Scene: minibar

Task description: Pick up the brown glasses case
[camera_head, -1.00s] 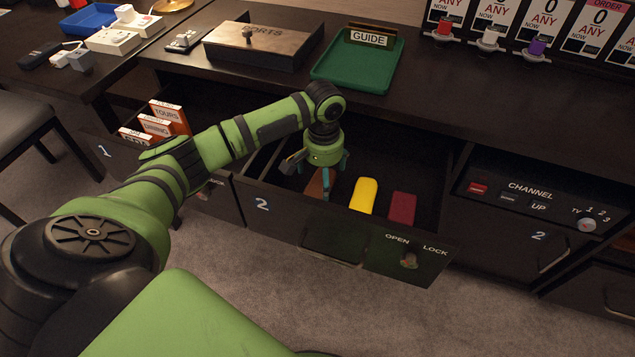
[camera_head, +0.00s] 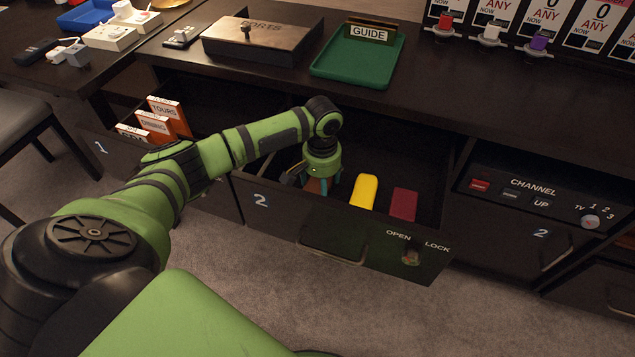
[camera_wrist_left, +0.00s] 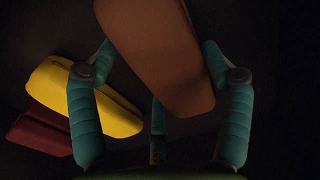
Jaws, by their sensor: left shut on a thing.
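The brown glasses case (camera_head: 313,186) is in the open drawer marked 2 (camera_head: 290,222), mostly hidden under my left gripper (camera_head: 322,184) in the head view. In the left wrist view the brown case (camera_wrist_left: 165,50) is large and tilted, between the teal fingers of my left gripper (camera_wrist_left: 158,85). The gripper is shut on it. Whether the case touches the drawer floor cannot be told. My right gripper is not in view.
A yellow case (camera_head: 364,191) and a dark red case (camera_head: 403,204) lie to the right in the same drawer. The drawer's walls surround the gripper. A green tray (camera_head: 345,75) and a wooden box (camera_head: 262,42) stand on the counter above.

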